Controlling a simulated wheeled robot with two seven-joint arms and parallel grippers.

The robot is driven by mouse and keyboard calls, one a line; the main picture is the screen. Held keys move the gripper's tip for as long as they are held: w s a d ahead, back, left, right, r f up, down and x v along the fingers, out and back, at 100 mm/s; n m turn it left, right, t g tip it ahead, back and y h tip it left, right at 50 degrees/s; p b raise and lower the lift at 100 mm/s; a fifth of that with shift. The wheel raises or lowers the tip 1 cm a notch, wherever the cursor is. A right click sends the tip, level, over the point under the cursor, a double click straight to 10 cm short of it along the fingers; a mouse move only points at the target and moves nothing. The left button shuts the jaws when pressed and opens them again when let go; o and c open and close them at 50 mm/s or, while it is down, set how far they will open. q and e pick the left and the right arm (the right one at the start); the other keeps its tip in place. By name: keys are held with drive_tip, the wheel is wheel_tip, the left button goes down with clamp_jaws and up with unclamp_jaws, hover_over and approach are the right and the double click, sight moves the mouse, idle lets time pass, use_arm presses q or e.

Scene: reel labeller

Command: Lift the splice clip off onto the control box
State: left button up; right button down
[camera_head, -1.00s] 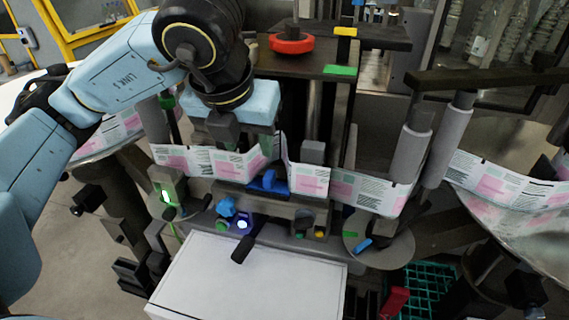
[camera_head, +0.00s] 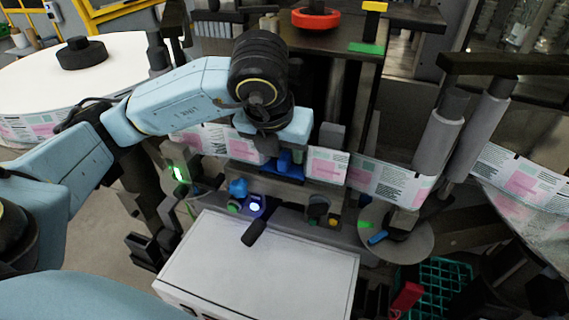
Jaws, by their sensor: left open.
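The splice clip (camera_head: 285,161) is a small blue piece on the splicing ledge, at the gap in the printed label web. My left gripper (camera_head: 283,150) points down right over it, with its light blue body just above. Its jaws are open; one dark finger shows to the left of the clip, and the other is hard to make out. I cannot tell whether the fingers touch the clip. The white box (camera_head: 265,272) in front, which I take as the control box, has a bare top except for a black handle-like part at its back edge. My right gripper is not in view.
The label web (camera_head: 390,180) runs across the machine to grey rollers (camera_head: 438,130) at the right. A blue knob (camera_head: 237,188) and a lit button (camera_head: 254,206) sit between the ledge and white box. A round plate (camera_head: 400,240) and green crate (camera_head: 435,285) are at the right.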

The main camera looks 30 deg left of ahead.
use_arm(q)
drive_tip(key=shift+x, duration=1.15)
drive_tip(key=shift+f, duration=0.15)
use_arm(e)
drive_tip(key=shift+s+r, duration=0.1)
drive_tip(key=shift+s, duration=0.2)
use_arm(q)
clamp_jaws()
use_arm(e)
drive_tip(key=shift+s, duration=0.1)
use_arm(q)
drive_tip(key=shift+w, duration=0.1)
